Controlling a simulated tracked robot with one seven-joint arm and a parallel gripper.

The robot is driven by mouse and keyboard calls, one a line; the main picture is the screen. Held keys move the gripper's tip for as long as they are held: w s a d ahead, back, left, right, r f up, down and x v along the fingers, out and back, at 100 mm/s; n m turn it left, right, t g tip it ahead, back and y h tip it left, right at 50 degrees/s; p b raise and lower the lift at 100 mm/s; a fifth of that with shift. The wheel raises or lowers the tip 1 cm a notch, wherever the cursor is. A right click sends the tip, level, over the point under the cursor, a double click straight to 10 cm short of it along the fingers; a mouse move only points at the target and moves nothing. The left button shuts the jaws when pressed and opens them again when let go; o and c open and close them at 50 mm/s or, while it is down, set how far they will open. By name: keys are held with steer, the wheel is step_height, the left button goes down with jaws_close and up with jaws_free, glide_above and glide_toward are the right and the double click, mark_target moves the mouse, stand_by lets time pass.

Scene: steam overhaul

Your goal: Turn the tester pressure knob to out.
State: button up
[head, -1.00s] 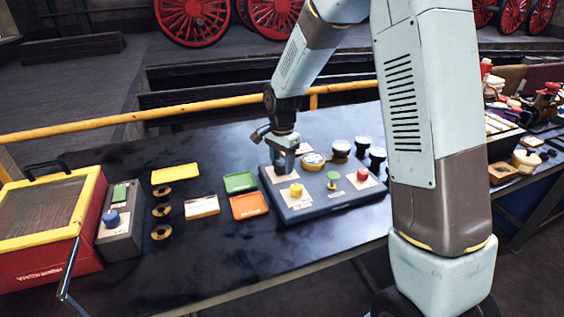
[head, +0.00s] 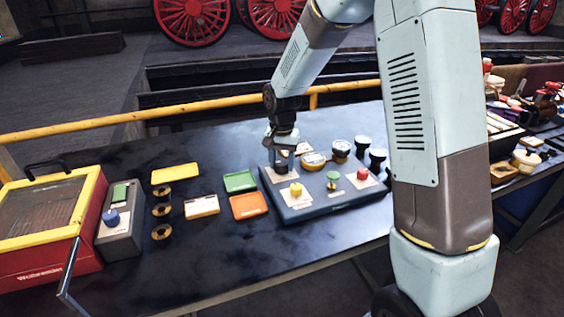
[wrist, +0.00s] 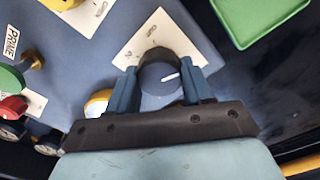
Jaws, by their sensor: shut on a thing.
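The tester is a blue-grey panel box (head: 318,210) on the black bench, with several knobs and gauges on top. In the wrist view a round dark knob (wrist: 158,79) with a white pointer line sits on a cream label plate (wrist: 172,32). The pointer aims to the right and slightly up in that view. The small print on the plate is too blurred to read surely. My gripper (wrist: 159,84) has its two blue fingers on opposite sides of this knob, shut on it. In the head view my gripper (head: 284,159) is at the panel's back left corner and hides the knob.
A yellow rail (head: 190,111) runs behind the bench.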

mark_target(282, 162)
steer(key=n, duration=0.4)
steer(key=shift+n, duration=0.3)
steer(key=n, duration=0.3)
steer(key=shift+n, duration=0.4)
steer(key=n, duration=0.3)
steer(key=shift+n, duration=2.1)
steer(key=o, duration=1)
steer(key=shift+o, duration=0.2)
step_height(282, 162, up, 14)
steer(key=shift+f, duration=0.15)
